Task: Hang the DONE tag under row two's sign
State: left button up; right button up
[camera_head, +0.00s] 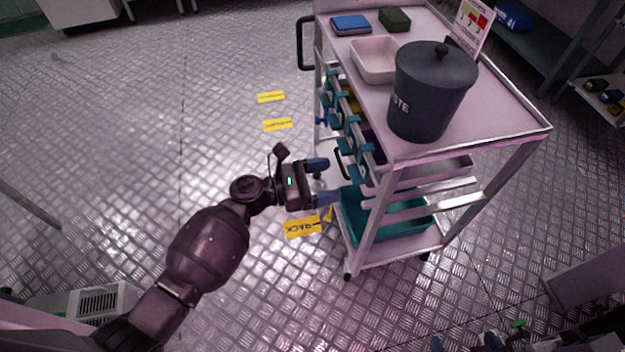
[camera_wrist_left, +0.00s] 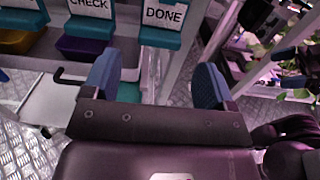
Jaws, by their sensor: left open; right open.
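The DONE tag (camera_wrist_left: 163,16) is a white card with black letters on a teal holder, at the top of the left wrist view. It hangs on the cart's side, right of a CHECK tag (camera_wrist_left: 88,8). My left gripper (camera_head: 325,181) is open and empty beside the cart's near left corner. Its blue fingers (camera_wrist_left: 155,82) are apart and short of the DONE tag. My right gripper (camera_head: 473,344) shows only in part at the bottom edge of the head view, open. I cannot make out row two's sign.
A metal cart (camera_head: 510,133) carries a grey bin (camera_head: 430,95), a white tray (camera_head: 373,61) and a small sign (camera_head: 472,27). Teal holders line its left side. Yellow floor labels (camera_head: 303,227) lie beside it.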

aim_at(350, 175)
pick_arm(q)
jog(key=shift+x, duration=2.7)
pick_arm(e)
jog(key=shift+f, duration=0.2)
pick_arm(q)
jog(key=c, duration=0.8)
jog(key=shift+c, duration=0.2)
jog(key=shift+r, duration=0.85)
pick_arm(e)
jog(key=shift+w+r, duration=0.3)
jog(key=shift+r, duration=0.4)
pick_arm(q)
jog(key=shift+r+p, duration=0.25)
jog(key=shift+p, duration=0.1)
pick_arm(e)
jog(key=shift+w+r, duration=0.15)
jog(key=shift+r, duration=0.15)
